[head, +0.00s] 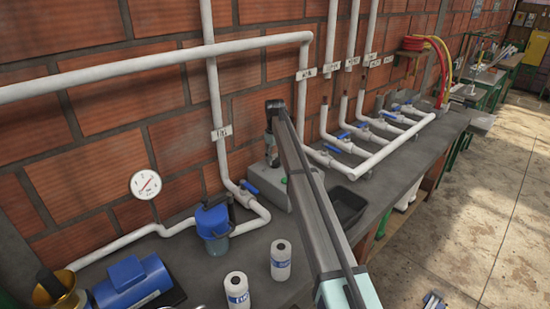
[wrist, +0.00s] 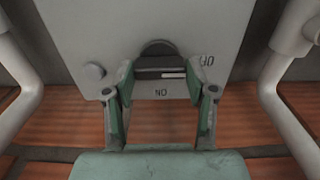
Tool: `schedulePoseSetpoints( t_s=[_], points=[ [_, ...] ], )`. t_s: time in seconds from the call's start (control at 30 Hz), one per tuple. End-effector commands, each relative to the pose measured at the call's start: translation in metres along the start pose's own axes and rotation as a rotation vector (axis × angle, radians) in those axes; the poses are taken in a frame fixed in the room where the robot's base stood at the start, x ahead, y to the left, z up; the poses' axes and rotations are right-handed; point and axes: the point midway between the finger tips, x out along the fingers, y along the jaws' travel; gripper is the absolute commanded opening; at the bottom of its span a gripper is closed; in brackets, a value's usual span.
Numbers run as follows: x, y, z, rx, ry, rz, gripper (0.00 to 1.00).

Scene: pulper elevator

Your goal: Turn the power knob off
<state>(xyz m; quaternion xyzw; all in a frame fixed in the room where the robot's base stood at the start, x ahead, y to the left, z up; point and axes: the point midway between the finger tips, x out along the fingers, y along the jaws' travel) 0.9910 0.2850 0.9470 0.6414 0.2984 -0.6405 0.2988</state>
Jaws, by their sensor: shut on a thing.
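The power knob (wrist: 158,72) is a dark round knob with a raised bar on the face of a grey control box (wrist: 225,25). My gripper (wrist: 160,78) has one green-padded finger on each side of the knob and is shut on it. Part of the knob is hidden by the fingers. In the head view my gripper (head: 271,148) points down at the grey box (head: 254,182) by the brick wall; the knob cannot be made out there.
A round button (wrist: 95,71) sits left of the knob. White pipes (wrist: 292,55) flank the box. On the bench are a blue filter housing (head: 213,222), a blue pump (head: 130,281), white bottles (head: 281,260), a black tray (head: 346,205) and pipes with blue valves (head: 335,150).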

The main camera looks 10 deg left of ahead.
Motion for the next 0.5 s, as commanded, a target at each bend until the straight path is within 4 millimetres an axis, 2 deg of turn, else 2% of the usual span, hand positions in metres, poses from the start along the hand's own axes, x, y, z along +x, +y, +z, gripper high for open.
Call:
schedulePoseSetpoints(
  t_s=[0.03, 0.07, 0.1, 0.5],
  points=[
    [0.0027, -0.0013, 0.0018, -0.002, -0.005, -0.004, 0.67],
    [0.0027, -0.0013, 0.0017, -0.002, -0.005, -0.004, 0.77],
    [0.0025, -0.0013, 0.0016, -0.002, -0.005, -0.004, 0.81],
    [-0.0041, -0.0003, 0.0002, 0.000, -0.001, -0.001, 0.81]
  ],
)
